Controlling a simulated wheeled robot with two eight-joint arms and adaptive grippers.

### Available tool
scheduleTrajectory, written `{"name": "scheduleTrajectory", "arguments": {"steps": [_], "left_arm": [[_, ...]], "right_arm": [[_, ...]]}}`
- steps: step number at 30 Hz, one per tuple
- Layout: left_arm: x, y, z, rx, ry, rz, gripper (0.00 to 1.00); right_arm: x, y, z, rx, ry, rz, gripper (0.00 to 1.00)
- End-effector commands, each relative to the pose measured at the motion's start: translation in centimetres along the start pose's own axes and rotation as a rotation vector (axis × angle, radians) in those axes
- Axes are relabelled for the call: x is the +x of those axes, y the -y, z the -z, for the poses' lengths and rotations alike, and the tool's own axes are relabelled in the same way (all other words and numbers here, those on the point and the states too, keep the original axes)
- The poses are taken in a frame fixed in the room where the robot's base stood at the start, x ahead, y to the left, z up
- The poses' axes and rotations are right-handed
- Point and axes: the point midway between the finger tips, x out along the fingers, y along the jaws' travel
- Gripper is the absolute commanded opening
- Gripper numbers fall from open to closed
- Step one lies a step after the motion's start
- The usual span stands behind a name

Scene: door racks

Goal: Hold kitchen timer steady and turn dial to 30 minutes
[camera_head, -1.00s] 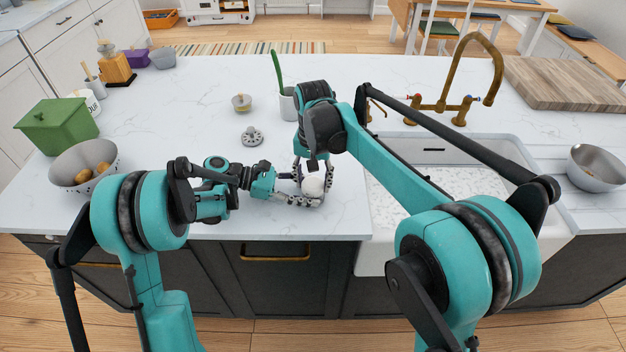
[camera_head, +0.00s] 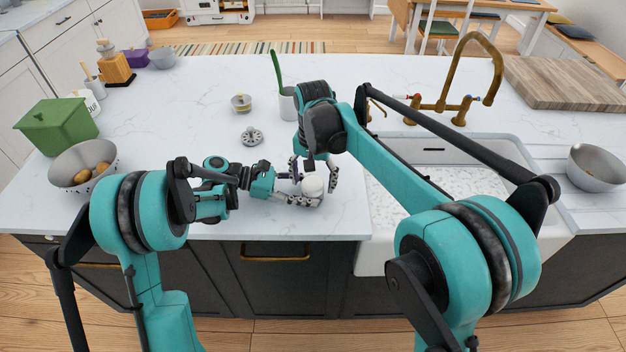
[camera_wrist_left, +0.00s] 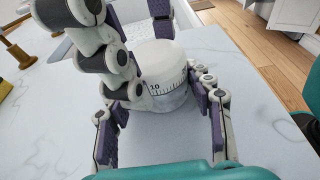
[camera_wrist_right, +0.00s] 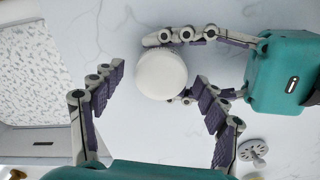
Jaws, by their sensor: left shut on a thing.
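The kitchen timer (camera_head: 312,187) is a white round body standing on the counter near its front edge. In the left wrist view the timer (camera_wrist_left: 158,62) has a plain white top and a scale with a readable "10" on its side. The pointer reading cannot be made out. My left gripper (camera_head: 306,190) is shut on the timer's lower part from the left, with a finger on either side. My right gripper (camera_head: 314,170) points down from above and is open. In the right wrist view its fingers (camera_wrist_right: 157,78) stand apart around the timer's white top.
A grey disc with holes (camera_head: 252,136) and a small jar (camera_head: 241,103) lie behind the left gripper. A white cup (camera_head: 288,105) stands behind the right gripper. The sink (camera_head: 440,170) is to the right. A colander (camera_head: 84,165) and green box (camera_head: 57,126) are at left.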

Motion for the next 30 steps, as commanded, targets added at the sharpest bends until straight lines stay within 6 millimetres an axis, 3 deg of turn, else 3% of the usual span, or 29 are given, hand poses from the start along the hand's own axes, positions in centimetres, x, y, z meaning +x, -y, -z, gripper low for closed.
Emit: {"name": "scheduleTrajectory", "arguments": {"steps": [8, 21, 30], "left_arm": [[0.0, 0.0, 0.0, 0.0, 0.0, 0.001, 0.36], [0.0, 0.0, 0.0, 0.0, -0.001, 0.001, 0.36], [0.0, 0.0, 0.0, 0.0, -0.001, 0.001, 0.36]], "right_arm": [[-1.4, 0.1, 0.0, -0.001, 0.0, 0.001, 0.73], [-10.2, 0.0, 0.0, 0.0, 0.0, 0.0, 0.73], [-12.0, 0.0, 0.0, 0.0, 0.0, 0.0, 0.73]]}}
